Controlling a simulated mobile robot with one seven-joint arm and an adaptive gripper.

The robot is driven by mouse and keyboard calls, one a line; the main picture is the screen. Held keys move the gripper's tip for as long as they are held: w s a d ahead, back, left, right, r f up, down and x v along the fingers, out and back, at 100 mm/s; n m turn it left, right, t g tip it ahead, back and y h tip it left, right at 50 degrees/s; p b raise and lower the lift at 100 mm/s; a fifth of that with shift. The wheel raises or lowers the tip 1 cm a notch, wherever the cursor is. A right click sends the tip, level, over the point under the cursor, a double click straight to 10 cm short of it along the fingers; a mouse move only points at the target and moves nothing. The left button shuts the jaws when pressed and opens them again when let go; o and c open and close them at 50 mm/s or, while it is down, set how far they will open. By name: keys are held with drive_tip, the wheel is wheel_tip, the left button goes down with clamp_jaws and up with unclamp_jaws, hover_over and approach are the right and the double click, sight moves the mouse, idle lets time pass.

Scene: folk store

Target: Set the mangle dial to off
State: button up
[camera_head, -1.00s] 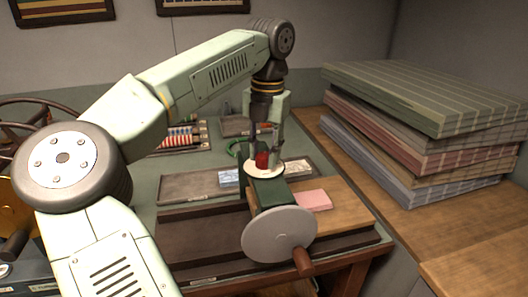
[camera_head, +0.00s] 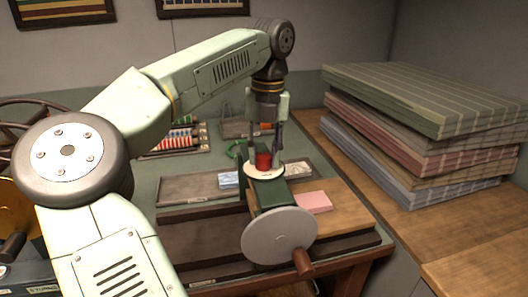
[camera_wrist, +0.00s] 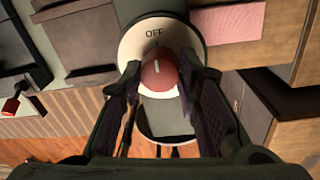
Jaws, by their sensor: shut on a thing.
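The mangle dial is a red knob (camera_head: 263,161) on a round cream plate (camera_head: 266,175), atop the green mangle body (camera_head: 270,194). In the wrist view, the knob (camera_wrist: 158,78) stands between my two fingers, with the cream plate (camera_wrist: 136,45) around it. The plate's visible label reads OFF (camera_wrist: 154,32). A short white mark on the knob points up, roughly toward OFF. My gripper (camera_head: 265,152) points straight down and is shut on the knob; its fingers (camera_wrist: 160,72) hide the knob's sides and parts of the plate.
A grey disc (camera_head: 279,236) with a wooden handle (camera_head: 302,262) is at the mangle's front. A pink block (camera_head: 313,202) lies to its right. Stacked striped cloths (camera_head: 420,95) stand at the right. Spools (camera_head: 176,138) lie at the back left.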

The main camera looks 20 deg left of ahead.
sight(266, 156)
drive_tip(key=o, duration=1.2)
drive_tip(key=shift+c, duration=0.2)
drive_tip(key=shift+r, duration=0.15)
wheel_tip(266, 156, up, 7)
drive_tip(key=shift+d+r, duration=0.15)
